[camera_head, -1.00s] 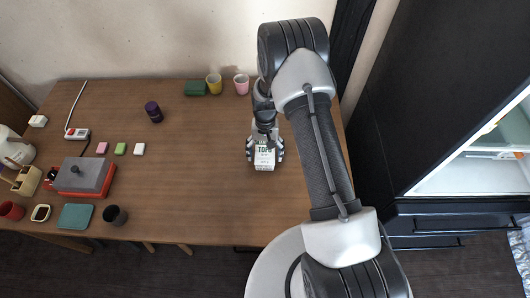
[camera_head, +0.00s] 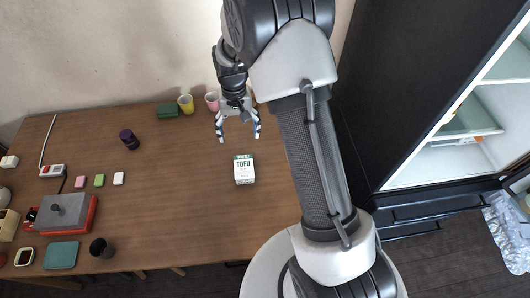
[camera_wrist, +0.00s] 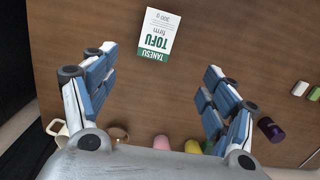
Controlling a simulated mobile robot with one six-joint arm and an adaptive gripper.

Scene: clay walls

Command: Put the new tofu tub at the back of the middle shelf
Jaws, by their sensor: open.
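The tofu tub (camera_head: 244,169), a white box with a green band and the word TOFU, sits on the wooden table near its right side. My gripper (camera_head: 239,137) is open and empty, above and a little behind the tub, apart from it. In the wrist view the tub (camera_wrist: 157,34) lies beyond the spread fingers (camera_wrist: 150,100), with nothing between them. The fridge (camera_head: 465,120) stands open at the right, with white walls and a shelf partly in view. Its middle shelf cannot be told clearly from here.
A yellow cup (camera_head: 186,103), a pink cup (camera_head: 212,101) and a green block (camera_head: 168,110) stand at the table's back edge. A red and grey appliance (camera_head: 66,213) and small items fill the left. A crumpled silvery thing (camera_head: 508,232) lies at the far right.

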